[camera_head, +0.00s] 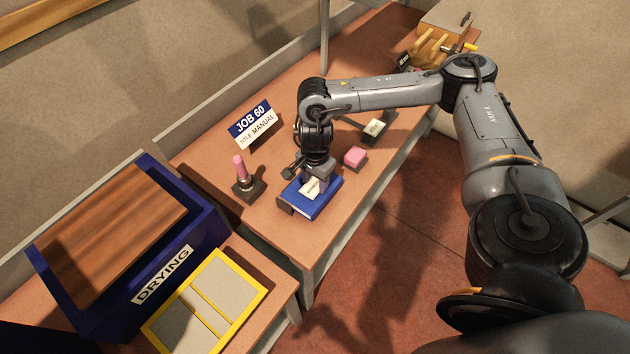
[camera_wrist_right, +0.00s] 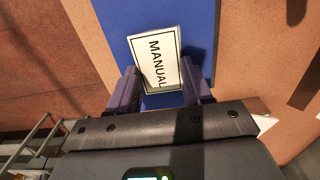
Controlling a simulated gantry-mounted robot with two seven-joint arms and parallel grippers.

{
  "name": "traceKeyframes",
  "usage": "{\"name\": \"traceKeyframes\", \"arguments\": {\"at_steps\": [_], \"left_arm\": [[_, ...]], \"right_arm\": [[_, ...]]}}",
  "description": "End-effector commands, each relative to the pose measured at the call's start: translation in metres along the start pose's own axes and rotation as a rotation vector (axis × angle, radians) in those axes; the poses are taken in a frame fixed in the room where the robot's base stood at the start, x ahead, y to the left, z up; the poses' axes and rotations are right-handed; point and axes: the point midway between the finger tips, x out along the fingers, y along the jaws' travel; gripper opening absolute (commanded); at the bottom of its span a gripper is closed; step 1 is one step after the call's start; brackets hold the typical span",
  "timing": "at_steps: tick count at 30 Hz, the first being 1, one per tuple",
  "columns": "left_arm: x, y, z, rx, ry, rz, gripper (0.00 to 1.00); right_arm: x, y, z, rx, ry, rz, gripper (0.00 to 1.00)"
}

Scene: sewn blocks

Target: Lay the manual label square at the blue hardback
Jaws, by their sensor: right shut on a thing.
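The blue hardback (camera_head: 318,207) lies on the reddish workbench below my right gripper (camera_head: 314,178). Its blue cover also fills the middle of the right wrist view (camera_wrist_right: 118,22). The white manual label (camera_head: 310,188) is between the gripper's fingers, over the cover. In the right wrist view my right gripper (camera_wrist_right: 160,88) is shut on the label (camera_wrist_right: 157,58), which reads MANUAL and sits slightly turned against the cover's edges. I cannot tell whether the label touches the cover. My left gripper is not in view.
A JOB 60 sign (camera_head: 251,126) stands behind. A dark holder with another label (camera_head: 375,127) is farther right. The blue DRYING crate (camera_head: 206,238) and yellow-framed tray (camera_head: 237,320) are front left.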

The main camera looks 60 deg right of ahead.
Motion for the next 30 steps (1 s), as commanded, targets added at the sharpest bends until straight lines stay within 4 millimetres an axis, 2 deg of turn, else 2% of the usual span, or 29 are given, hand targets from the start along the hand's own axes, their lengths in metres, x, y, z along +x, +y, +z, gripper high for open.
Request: {"name": "traceKeyframes", "arguments": {"at_steps": [25, 26, 30], "left_arm": [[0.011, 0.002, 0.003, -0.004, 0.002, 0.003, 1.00], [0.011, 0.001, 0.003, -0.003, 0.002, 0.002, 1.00], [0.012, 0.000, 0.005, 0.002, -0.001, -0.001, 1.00]], "right_arm": [[0.023, 0.000, -0.001, -0.002, 0.005, 0.001, 0.22], [0.023, 0.000, -0.001, -0.002, 0.004, 0.001, 0.53], [0.024, 0.000, -0.001, -0.003, 0.003, 0.002, 0.74]]}}
